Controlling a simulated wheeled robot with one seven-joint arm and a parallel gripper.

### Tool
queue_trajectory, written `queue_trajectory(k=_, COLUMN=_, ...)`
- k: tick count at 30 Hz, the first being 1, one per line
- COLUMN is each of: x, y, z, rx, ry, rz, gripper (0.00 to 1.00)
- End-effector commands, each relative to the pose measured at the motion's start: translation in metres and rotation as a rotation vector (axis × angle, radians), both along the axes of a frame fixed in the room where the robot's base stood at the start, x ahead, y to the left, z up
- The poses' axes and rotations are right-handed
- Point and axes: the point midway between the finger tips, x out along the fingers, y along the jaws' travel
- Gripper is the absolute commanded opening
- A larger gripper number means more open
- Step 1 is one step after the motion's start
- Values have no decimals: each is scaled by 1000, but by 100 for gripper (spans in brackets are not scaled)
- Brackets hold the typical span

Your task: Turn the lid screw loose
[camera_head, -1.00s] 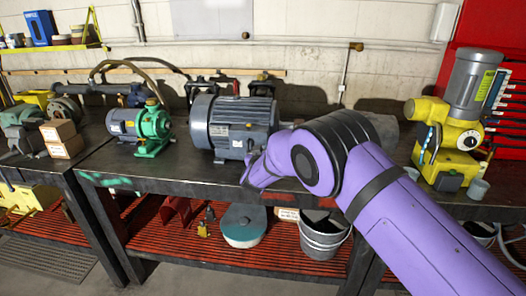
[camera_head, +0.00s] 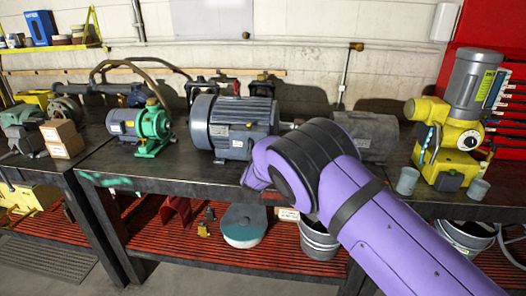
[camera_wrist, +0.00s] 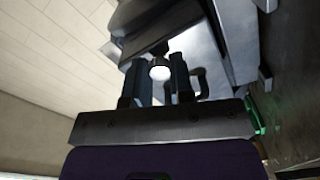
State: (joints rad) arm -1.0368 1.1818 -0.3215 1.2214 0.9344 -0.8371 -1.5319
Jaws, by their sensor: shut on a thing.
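The large blue-grey motor (camera_head: 240,118) stands on the dark bench, with a box on its side that faces me. My purple wrist is close against the right side of that box in the head view, and it hides my fingers there. In the wrist view my gripper (camera_wrist: 161,80) has its two dark fingers on either side of a small round, bright screw head (camera_wrist: 160,72). It is shut on this screw. The grey motor housing (camera_wrist: 215,50) fills the upper right of the wrist view. The screw's shank and thread are hidden.
A green and blue pump (camera_head: 140,128) stands left of the motor. A dark grey cylinder (camera_head: 372,135) lies to the right, behind my arm. A yellow machine (camera_head: 450,140) and grey cups (camera_head: 407,181) are farther right. Buckets (camera_head: 318,238) stand on the red lower shelf.

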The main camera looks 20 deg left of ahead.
Motion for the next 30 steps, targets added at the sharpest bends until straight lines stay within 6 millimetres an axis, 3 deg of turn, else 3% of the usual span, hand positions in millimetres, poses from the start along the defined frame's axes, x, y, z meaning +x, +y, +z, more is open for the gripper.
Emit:
queue_trajectory(k=9, x=2, y=0, z=3, rx=-113, ry=-33, rz=-1, gripper=0)
queue_trajectory(k=25, x=2, y=-1, z=3, rx=-136, ry=-38, rz=-2, gripper=0)
queue_trajectory(k=26, x=2, y=-1, z=3, rx=-135, ry=-37, rz=-2, gripper=24)
queue_trajectory(k=29, x=2, y=-1, z=2, rx=-136, ry=-37, rz=-2, gripper=47)
queue_trajectory(k=30, x=1, y=-1, z=2, rx=-136, ry=-37, rz=-2, gripper=48)
